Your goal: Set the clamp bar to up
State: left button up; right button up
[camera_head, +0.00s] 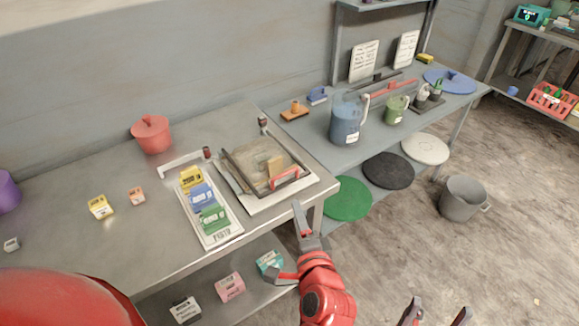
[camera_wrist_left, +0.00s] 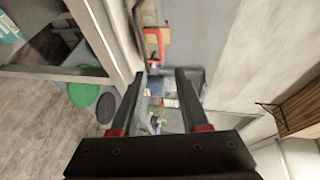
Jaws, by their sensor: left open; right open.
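The clamp bar appears as a dark frame with a red handle (camera_head: 285,178), lying low over a flat board (camera_head: 240,172) near the right end of the grey table. The red handle also shows in the left wrist view (camera_wrist_left: 155,42), beyond the fingertips. My left gripper (camera_head: 282,241) is open and empty, in front of the table's right corner and nearer me than the handle. Its two fingers (camera_wrist_left: 160,85) are apart in the left wrist view and do not touch the handle. My right gripper (camera_head: 440,306) is open and empty at the bottom edge, over the floor.
A white tray (camera_head: 221,236) with yellow, blue and green boxes lies left of the clamp. A red pot (camera_head: 151,134) stands behind. A second table with jugs (camera_head: 346,117) stands at right, above round discs (camera_head: 348,198). A grey bucket (camera_head: 462,197) stands on the floor.

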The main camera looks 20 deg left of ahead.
aim_at(285, 175)
pick_arm(q)
jog(key=p+x, duration=0.2)
jog(key=x, duration=0.6)
jog(key=p+x, duration=0.2)
jog(key=x, duration=0.5)
jog(key=shift+w+a+r, duration=0.15)
jog(key=shift+w+a, duration=0.4)
jog(key=shift+w, duration=0.3)
grip_shut()
